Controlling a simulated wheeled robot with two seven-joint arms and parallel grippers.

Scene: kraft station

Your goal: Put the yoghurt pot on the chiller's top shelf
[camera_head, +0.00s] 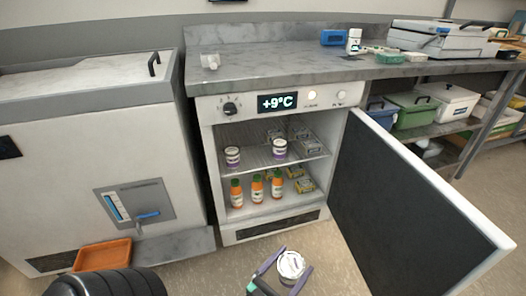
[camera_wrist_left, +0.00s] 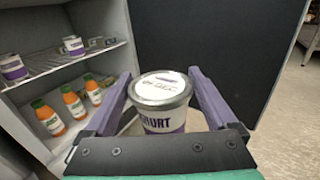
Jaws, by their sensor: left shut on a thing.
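My left gripper (camera_head: 281,275) is shut on a yoghurt pot (camera_head: 291,265), low in front of the open chiller. In the left wrist view the pot (camera_wrist_left: 162,100) stands upright between the purple fingers, with its pale lid up and a purple band with lettering. The chiller (camera_head: 231,230) has its door (camera_head: 405,200) swung open to the right. Its wire top shelf (camera_head: 256,160) holds two similar pots (camera_head: 232,156) (camera_head: 279,149) near the front, with small packs behind. My right gripper is not in view.
Several orange bottles (camera_head: 257,187) and packs (camera_head: 304,184) stand on the chiller's lower level. The top shelf shows free room between and beside its pots. A chest unit (camera_head: 60,180) stands at the left, and an orange tray (camera_head: 102,254) lies near its base.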

